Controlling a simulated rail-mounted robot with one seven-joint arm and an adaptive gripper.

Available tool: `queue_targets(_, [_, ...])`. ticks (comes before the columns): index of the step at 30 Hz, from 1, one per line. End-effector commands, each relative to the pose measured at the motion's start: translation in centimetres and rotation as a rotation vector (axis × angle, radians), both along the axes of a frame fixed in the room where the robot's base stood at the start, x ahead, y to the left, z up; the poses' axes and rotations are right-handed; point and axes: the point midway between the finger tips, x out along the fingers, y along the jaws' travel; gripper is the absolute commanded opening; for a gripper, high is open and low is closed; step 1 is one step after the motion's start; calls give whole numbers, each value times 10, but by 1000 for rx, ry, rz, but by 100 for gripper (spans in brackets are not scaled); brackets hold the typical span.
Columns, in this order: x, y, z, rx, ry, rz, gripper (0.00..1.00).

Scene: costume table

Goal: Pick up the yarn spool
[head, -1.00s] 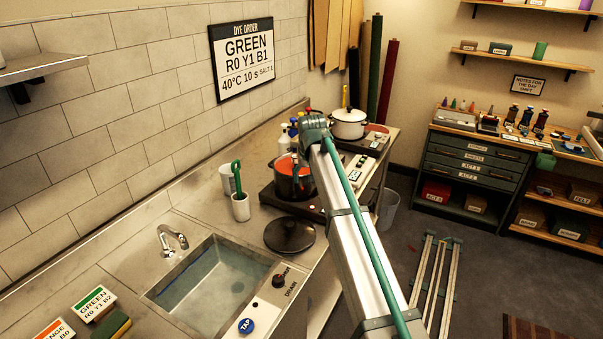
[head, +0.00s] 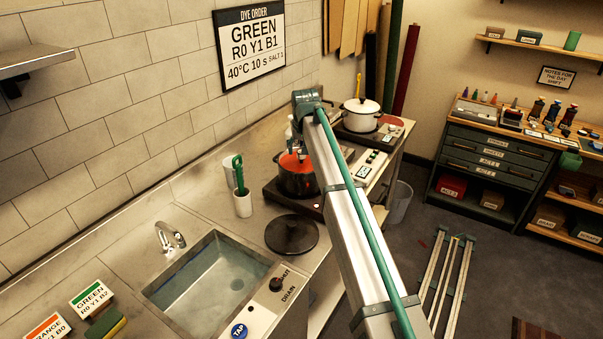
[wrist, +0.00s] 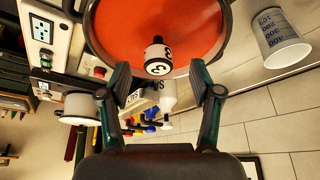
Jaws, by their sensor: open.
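A dark pot (head: 297,185) stands on the black hob with orange-red inside; its round red interior (wrist: 205,30) fills the top of the wrist view. A small black-and-white piece marked 3 (wrist: 158,62) shows in front of that red, between the finger lines. I cannot tell whether it is the yarn spool, and no other spool is clear. My gripper (wrist: 158,78) is open, with nothing seen touching its fingers. In the head view the end of my arm is at the pot, and my arm hides part of that area.
White bottles (wrist: 168,95) stand near the pot. A white pot (head: 361,114) is farther back on the counter. A white cup (head: 243,204) holds a green-handled tool, and a dark lid (head: 291,235) lies in front. A sink (head: 207,280) is nearer, and a measuring cup (wrist: 281,38) stands close by.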

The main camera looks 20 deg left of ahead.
Motion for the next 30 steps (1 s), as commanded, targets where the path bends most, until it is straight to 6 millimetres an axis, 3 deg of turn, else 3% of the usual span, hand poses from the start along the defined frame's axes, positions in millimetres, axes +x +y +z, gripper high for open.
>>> queue_targets(12, [17,7,-41,-1,2,0,64])
queue_targets(19, [17,8,-44,0,0,0,64])
queue_targets(30, [17,7,-44,0,1,0,4])
